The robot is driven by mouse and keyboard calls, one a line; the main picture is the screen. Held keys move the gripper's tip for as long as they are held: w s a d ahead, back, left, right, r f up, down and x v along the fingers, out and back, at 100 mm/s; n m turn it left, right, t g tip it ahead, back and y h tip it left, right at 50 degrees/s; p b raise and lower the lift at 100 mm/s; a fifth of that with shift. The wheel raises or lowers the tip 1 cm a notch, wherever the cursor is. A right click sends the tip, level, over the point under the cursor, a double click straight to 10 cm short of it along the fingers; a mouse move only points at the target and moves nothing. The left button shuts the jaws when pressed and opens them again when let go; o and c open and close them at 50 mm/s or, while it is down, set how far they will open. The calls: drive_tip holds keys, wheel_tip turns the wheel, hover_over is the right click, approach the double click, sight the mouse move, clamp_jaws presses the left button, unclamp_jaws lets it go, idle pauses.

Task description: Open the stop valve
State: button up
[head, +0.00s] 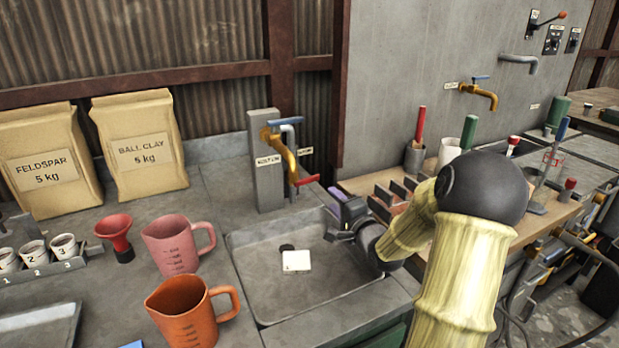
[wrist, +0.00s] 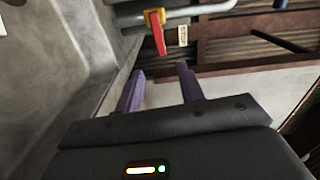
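The stop valve is a red lever (wrist: 156,32) on a yellow body and grey pipe, with a small tag (wrist: 182,36) beside it that seems to read STOP. In the head view the red lever (head: 306,181) sits low on the plumbing beside a grey post, at the sink's back edge. My gripper (head: 338,212) is over the right side of the sink, right of and nearer than the lever. In the wrist view my gripper's purple fingers (wrist: 160,85) are apart and empty, with the lever beyond their tips, not touching.
A yellow tap (head: 284,150) with a blue lever is on the post, above the red lever. A rack of dark blocks (head: 392,197) is close behind my wrist.

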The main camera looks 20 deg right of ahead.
sight(313, 180)
drive_tip(key=w, duration=1)
drive_tip(key=w+b, duration=0.1)
drive_tip(key=w, duration=0.4)
drive_tip(key=shift+w+a, duration=0.25)
drive_tip(key=shift+c, duration=0.5)
clamp_jaws()
